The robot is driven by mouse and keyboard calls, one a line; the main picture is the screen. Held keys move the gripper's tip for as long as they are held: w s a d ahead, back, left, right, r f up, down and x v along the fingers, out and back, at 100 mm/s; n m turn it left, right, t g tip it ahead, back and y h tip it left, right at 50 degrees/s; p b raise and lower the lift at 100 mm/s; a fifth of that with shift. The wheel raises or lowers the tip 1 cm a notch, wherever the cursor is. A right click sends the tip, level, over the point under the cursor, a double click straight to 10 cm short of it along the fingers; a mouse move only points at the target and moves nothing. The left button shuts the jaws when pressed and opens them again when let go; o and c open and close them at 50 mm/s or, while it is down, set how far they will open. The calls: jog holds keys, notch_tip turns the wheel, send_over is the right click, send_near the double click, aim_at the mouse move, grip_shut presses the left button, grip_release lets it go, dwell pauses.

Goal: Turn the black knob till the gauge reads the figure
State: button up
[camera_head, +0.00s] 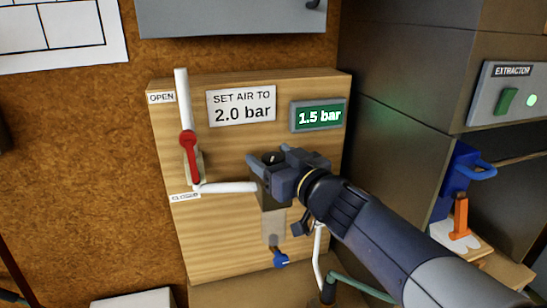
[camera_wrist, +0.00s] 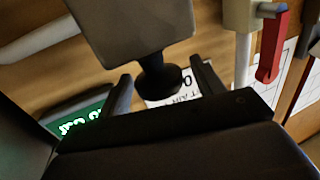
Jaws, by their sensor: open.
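The black knob (camera_wrist: 160,82) sticks out of the grey regulator body (camera_wrist: 140,25). In the wrist view it lies between the two fingers of my gripper (camera_wrist: 162,70), with a gap on each side. In the head view my gripper (camera_head: 268,157) is at the top of the regulator, and the knob (camera_head: 271,158) shows as a small dark round top partly hidden by the fingers. The gripper is open. The green gauge display (camera_head: 319,116) reads 1.5 bar. The sign (camera_head: 242,105) says SET AIR TO 2.0 bar.
A red lever (camera_head: 190,155) sits on the white pipe (camera_head: 182,95) left of the regulator, beside OPEN and CLOSED labels. All are on a wooden panel (camera_head: 225,225). A blue drain piece (camera_head: 280,260) hangs below. An extractor switch box (camera_head: 508,97) is at right.

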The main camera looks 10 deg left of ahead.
jog(key=shift+c, duration=0.4)
jog(key=c, duration=0.9)
jog(key=shift+f+b, duration=0.1)
jog(key=shift+b, duration=0.35)
jog(key=shift+t+b, duration=0.3)
jog(key=shift+b, duration=0.2)
jog(key=shift+m+t+h+b, duration=0.4)
jog(key=shift+h+b, duration=0.1)
jog(key=shift+b, duration=0.05)
jog(key=m+h+b, duration=0.1)
jog(key=b, duration=0.2)
jog(key=shift+t, duration=0.4)
jog(key=m+h+b, duration=0.1)
jog(key=b, duration=0.3)
jog(key=shift+t+h+b, duration=0.3)
jog(key=shift+t+b, duration=0.05)
jog(key=shift+t, duration=0.05)
